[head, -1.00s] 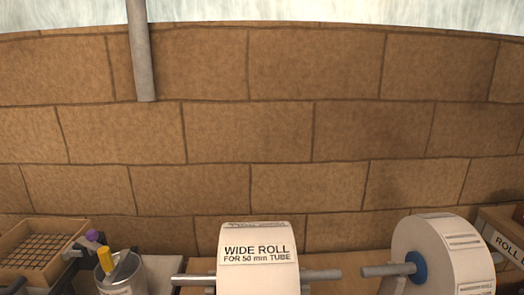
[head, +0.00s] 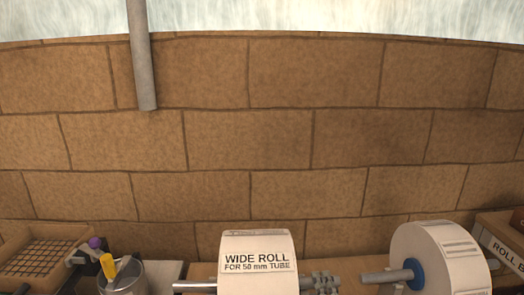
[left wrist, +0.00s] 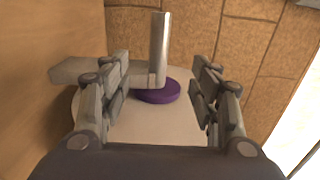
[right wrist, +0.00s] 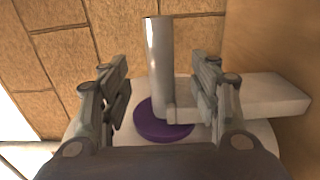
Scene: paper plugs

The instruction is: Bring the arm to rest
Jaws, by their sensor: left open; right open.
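My left gripper (left wrist: 158,100) is also open and empty, facing a similar rod (left wrist: 158,48) and purple hub (left wrist: 160,93). It does not show in the head view. I cannot tell whether any finger touches a rod.
A second roll with a blue hub (head: 417,273) stands at right, near a labelled box (head: 500,250). A mesh tray (head: 40,257) and a metal cup (head: 127,278) holding tools are at left. A brown block wall (head: 250,140) stands behind.

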